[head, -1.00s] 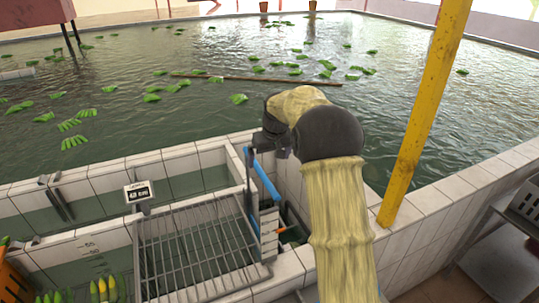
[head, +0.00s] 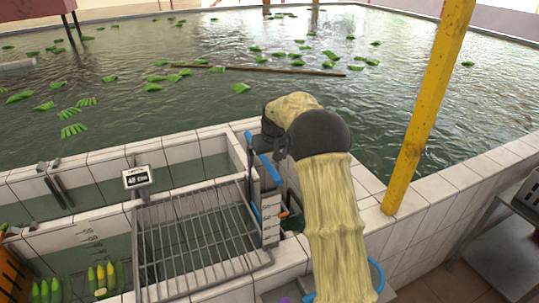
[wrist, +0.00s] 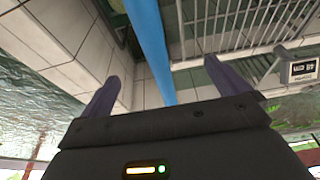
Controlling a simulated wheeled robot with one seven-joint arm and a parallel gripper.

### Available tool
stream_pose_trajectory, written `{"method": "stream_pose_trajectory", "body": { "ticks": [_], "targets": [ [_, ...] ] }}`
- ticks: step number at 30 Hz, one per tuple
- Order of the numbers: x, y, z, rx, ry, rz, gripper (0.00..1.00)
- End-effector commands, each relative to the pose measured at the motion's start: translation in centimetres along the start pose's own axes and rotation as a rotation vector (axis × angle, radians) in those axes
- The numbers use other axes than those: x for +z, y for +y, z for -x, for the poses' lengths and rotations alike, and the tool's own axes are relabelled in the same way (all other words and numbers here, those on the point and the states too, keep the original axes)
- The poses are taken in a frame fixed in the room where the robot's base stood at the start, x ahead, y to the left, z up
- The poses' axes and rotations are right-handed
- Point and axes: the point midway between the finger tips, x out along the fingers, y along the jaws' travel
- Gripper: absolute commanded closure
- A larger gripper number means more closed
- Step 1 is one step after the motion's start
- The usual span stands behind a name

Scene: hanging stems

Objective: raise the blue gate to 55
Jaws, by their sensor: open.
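The blue gate's slanted blue bar (head: 269,168) stands at the right end of the grated bay, beside a white scale post (head: 270,218) with an orange pointer (head: 283,214). My gripper (head: 268,148) is at the bar's upper end, partly hidden behind my own arm. In the wrist view, the blue bar (wrist: 148,40) runs between the open fingers of my gripper (wrist: 162,78), with space on both sides. A small display (head: 137,177) seems to read 48 cm; it also shows in the wrist view (wrist: 302,69). The gate's lower part is mostly hidden.
A metal grating (head: 195,240) covers the bay left of the gate. White tiled walls (head: 100,160) edge the pool, where green banana bunches (head: 240,88) float. A yellow post (head: 428,110) rises right of my arm. A blue rim (head: 376,272) shows at the lower right.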

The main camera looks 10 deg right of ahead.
Motion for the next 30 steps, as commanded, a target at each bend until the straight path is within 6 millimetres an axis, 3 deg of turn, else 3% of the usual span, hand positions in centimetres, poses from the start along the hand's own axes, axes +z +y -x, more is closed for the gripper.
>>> {"method": "stream_pose_trajectory", "body": {
  "ticks": [9,20,30],
  "targets": [
    [0.0,0.0,-3.3,0.000,0.000,0.000,0.00],
    [0.0,0.0,-3.6,0.000,0.000,0.000,0.00],
    [0.0,0.0,-3.6,0.000,0.000,0.001,0.67]
  ]
}}
